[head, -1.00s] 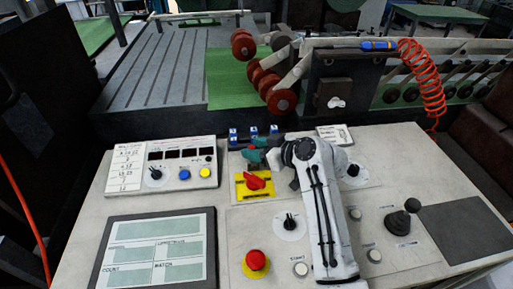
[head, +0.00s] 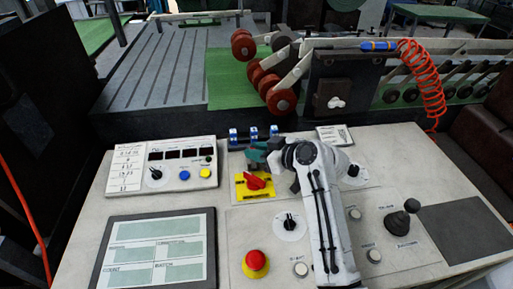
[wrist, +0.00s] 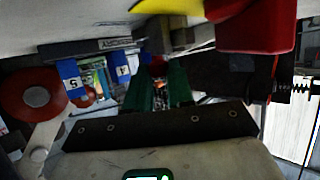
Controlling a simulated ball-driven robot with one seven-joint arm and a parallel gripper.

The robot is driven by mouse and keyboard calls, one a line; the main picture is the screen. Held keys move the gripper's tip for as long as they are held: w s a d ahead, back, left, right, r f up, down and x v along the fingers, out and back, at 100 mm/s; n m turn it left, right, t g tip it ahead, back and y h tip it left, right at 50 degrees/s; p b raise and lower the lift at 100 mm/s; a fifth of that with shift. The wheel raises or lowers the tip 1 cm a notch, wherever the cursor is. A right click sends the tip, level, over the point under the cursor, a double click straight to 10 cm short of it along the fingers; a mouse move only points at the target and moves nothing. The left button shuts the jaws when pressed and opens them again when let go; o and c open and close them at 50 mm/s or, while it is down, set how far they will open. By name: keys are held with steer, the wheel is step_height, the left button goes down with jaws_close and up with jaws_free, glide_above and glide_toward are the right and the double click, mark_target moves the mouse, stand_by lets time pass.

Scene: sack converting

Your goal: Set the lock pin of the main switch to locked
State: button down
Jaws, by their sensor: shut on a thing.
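The main switch is a red rotary handle (head: 255,181) on a yellow plate (head: 241,191) at the middle of the console. In the wrist view the red handle (wrist: 255,25) and the yellow plate (wrist: 226,8) are close by at the top right. My gripper (head: 257,156) is just behind the switch plate, and its green fingers (wrist: 158,80) show in the wrist view. They are shut on a small reddish piece, apparently the lock pin (wrist: 157,67), mostly hidden between the fingertips. Whether the pin is in or out cannot be told.
Blue numbered blocks (head: 253,135) stand just behind my gripper. A black selector knob (head: 290,221), a red emergency button (head: 256,262) and a joystick (head: 398,222) are on the console. A panel with lamps (head: 165,165) lies left. An orange coiled hose (head: 425,80) hangs back right.

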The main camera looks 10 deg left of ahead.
steer(key=shift+s+d, duration=0.15)
steer(key=shift+s, duration=0.35)
steer(key=shift+s+d, duration=0.15)
steer(key=shift+s, duration=0.35)
steer(key=shift+s+f, duration=0.1)
steer(key=shift+s, duration=0.05)
steer(key=c, duration=1)
jaws_free()
steer(key=shift+d, duration=0.15)
steer(key=b+v, duration=0.1)
steer(key=v, duration=0.9)
steer(key=shift+s+d, duration=0.2)
